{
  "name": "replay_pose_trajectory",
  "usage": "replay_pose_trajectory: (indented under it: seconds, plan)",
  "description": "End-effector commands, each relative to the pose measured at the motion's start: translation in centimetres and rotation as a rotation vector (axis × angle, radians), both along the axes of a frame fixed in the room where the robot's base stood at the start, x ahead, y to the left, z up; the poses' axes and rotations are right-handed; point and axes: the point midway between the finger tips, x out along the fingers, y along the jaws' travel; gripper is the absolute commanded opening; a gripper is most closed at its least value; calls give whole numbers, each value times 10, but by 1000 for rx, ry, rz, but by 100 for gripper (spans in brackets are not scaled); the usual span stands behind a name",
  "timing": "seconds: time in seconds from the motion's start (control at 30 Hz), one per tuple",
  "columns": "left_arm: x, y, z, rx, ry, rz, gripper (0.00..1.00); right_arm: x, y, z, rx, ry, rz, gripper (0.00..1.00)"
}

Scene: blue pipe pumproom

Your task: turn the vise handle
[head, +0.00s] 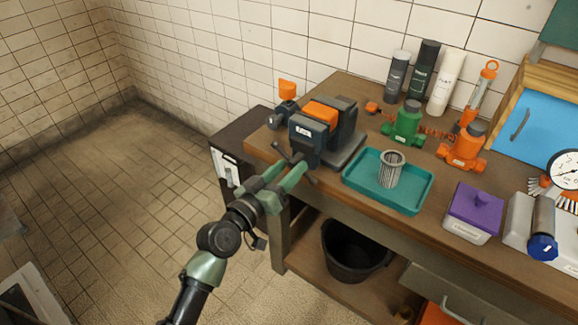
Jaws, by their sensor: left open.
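The vise (312,140) is dark blue-grey with an orange block (320,111) at its jaws, and stands at the left end of the wooden workbench. Its dark handle bar (282,152) shows at the vise's front, partly hidden by my gripper. My left gripper (297,173) has green fingers and is open. Its fingertips are at the front of the vise, close to the handle; I cannot tell whether they touch it. My right gripper is not in view.
A teal tray (419,201) with a grey mesh cylinder (391,168) lies right of the vise. A black bucket (355,252) stands on the lower shelf.

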Motion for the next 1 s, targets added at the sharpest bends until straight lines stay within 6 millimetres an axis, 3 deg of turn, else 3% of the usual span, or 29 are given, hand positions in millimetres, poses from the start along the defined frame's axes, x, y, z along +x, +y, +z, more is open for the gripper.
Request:
replay_pose_trajectory:
  seconds: [0.33, 0.5, 1.0]
  plan:
    - [4, -3, 0, 1, 0, 0, 45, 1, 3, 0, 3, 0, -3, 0]
    - [4, -3, 0, 1, 0, 0, 0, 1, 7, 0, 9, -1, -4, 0]
    - [4, -3, -2, 3, 2, 0, 0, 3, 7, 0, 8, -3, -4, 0]
